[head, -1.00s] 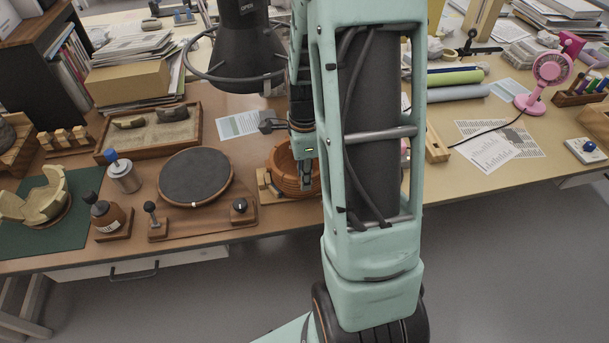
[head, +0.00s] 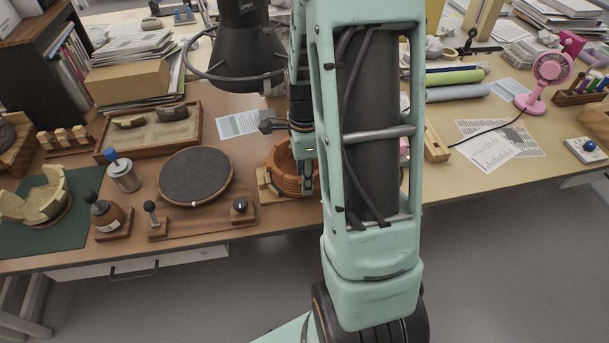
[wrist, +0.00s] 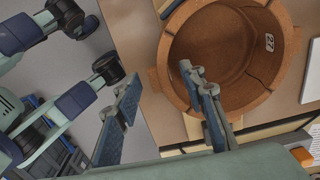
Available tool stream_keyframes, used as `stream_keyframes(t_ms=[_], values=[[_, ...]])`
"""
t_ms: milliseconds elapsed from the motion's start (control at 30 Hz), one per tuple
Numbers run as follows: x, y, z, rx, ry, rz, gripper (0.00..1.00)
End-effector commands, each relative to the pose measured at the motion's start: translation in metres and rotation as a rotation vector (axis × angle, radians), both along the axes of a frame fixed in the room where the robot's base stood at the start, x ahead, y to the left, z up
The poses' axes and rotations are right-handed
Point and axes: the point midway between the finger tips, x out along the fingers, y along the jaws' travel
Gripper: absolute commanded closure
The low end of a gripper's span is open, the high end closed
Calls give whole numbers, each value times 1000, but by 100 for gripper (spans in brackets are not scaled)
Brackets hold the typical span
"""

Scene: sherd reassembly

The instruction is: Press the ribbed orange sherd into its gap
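The orange-brown pot (wrist: 183,50) stands low at the top of the wrist view, its hollow and a small pale label inside showing. In the head view the pot (head: 281,160) is partly hidden behind my arm. My gripper (wrist: 158,78) is open, its two blue-grey fingers well apart. The right finger overlaps the pot's opening in the picture; the left finger is outside the pot, over the floor. The pot's near-left wall shows between them, with no clear contact. I cannot tell the ribbed sherd or its gap apart from the pot. In the head view my gripper (head: 309,180) is by the pot.
A dark round turntable (head: 195,176) stands left of the pot, with a knobbed wooden base in front. A metal canister (head: 124,176) and a brown bottle (head: 104,213) stand further left. A pale, broken vessel (head: 38,202) sits on a green mat. The table's front edge is close to the pot.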

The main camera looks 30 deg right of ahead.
Motion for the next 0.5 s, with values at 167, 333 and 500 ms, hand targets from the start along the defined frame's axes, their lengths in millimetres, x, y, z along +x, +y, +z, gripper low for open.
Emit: stream_keyframes(t_ms=[167, 333, 500], values=[[1, 0, 8, -1, -3, 0, 62], [1, 0, 35, -2, -6, 0, 62], [1, 0, 73, -2, -7, 1, 62]])
